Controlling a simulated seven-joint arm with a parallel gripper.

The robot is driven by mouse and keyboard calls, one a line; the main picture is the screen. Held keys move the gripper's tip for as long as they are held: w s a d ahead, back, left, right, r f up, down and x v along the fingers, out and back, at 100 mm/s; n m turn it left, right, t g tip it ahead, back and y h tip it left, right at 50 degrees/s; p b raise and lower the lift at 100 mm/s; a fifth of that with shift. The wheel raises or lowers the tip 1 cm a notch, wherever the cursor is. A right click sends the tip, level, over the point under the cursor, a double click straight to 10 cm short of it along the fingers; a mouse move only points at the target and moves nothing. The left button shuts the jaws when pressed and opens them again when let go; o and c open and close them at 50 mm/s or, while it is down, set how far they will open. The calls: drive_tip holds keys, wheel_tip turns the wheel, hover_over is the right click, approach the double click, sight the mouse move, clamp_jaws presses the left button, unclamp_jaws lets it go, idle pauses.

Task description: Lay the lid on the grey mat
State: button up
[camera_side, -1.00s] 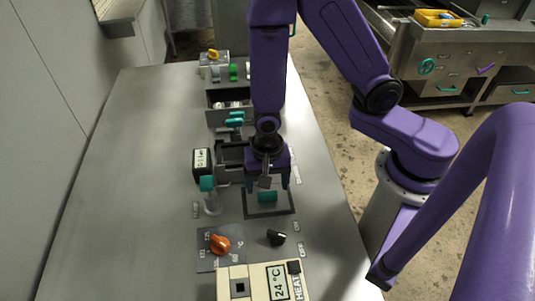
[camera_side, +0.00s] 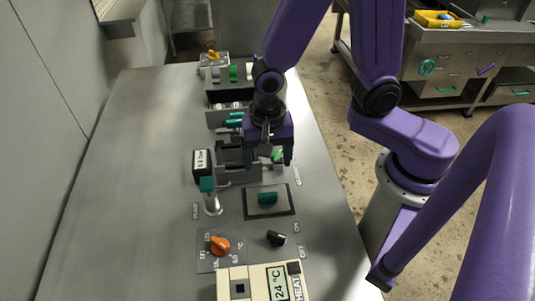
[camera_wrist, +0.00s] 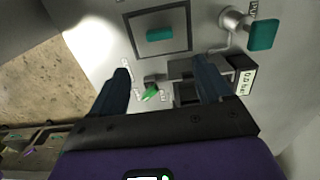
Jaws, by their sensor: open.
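The lid (camera_side: 258,207) is a flat grey plate with a teal bar handle (camera_side: 268,198). It lies flat on the mat (camera_side: 270,216), whose dark border shows around it, between the open chamber and the heater controls. In the wrist view the lid (camera_wrist: 158,45) appears at the top, inside the mat's dark frame (camera_wrist: 131,36). My gripper (camera_side: 268,157) is open and empty, behind and above the lid, beside the chamber. Its two fingers (camera_wrist: 163,68) are apart in the wrist view and clear of the handle.
The chamber (camera_side: 232,160) stands behind the mat, partly hidden by my gripper. A gauge reading block (camera_side: 201,162) and a teal-topped valve (camera_side: 208,186) are to its left. A green lever (camera_wrist: 150,93) lies between my fingers in the wrist view. The left tabletop is clear.

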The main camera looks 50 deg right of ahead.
drive_tip(key=s+d+r+n, duration=0.9)
drive_tip(key=s+r+n, duration=0.1)
drive_tip(key=n, duration=1.1)
drive_tip(key=shift+s+d+n, duration=0.3)
drive_tip(key=shift+s+d, duration=0.05)
drive_tip(key=shift+s, duration=0.25)
